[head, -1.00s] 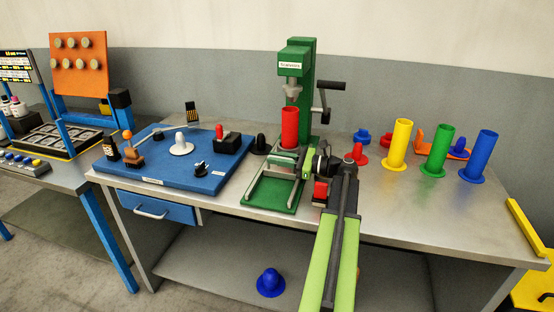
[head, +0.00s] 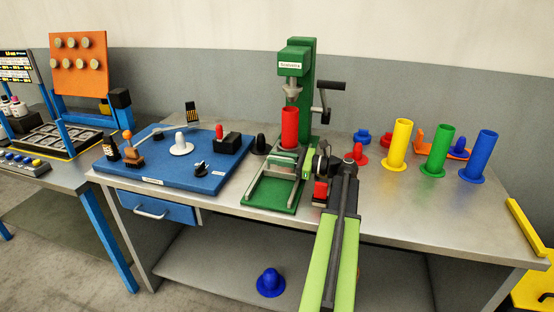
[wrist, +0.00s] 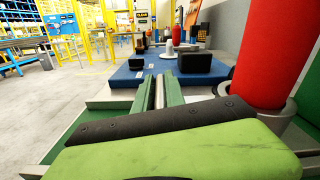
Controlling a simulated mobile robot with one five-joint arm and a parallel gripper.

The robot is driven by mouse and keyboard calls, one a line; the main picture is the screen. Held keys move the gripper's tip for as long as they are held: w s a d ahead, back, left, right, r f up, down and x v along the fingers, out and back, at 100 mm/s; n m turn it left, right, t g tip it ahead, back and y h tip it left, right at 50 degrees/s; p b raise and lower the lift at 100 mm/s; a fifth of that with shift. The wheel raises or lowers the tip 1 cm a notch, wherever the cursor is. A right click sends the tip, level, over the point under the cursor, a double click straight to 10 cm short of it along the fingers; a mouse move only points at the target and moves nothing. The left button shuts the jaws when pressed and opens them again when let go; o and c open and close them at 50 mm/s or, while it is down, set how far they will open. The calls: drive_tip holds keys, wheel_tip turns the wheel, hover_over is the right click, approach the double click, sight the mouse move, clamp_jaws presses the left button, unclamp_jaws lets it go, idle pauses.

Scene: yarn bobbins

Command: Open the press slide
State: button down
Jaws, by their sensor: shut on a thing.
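The green press (head: 302,80) stands at the back middle of the steel table, with its green base (head: 270,207) reaching toward the front. A red tube (head: 290,127) stands upright in a grey cup under the press head. The press slide (head: 278,174) lies low on the base, in front of the tube. My gripper (head: 307,167) comes in from the right at the slide and is shut on it. In the wrist view, a green and black finger (wrist: 170,130) crosses in front of the slide rails (wrist: 158,92). The grip contact itself is hidden.
A blue board (head: 175,165) with small parts lies left of the press. A red-topped part (head: 320,190) sits close beside my arm. Yellow (head: 397,145), green (head: 437,150) and blue (head: 480,155) tubes stand to the right. The table's front right is clear.

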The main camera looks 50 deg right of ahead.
drive_tip(key=shift+s+a, duration=0.35)
drive_tip(key=shift+a, duration=0.35)
drive_tip(key=shift+s+a, duration=0.35)
drive_tip(key=shift+a, duration=0.3)
drive_tip(key=shift+s+a, duration=0.35)
drive_tip(key=shift+a, duration=0.35)
drive_tip(key=c, duration=1.5)
unclamp_jaws()
drive_tip(key=shift+o, duration=0.2)
drive_tip(key=s+d+r+p, duration=0.3)
drive_tip(key=s+r+p, duration=0.8)
drive_tip(key=shift+d, duration=0.4)
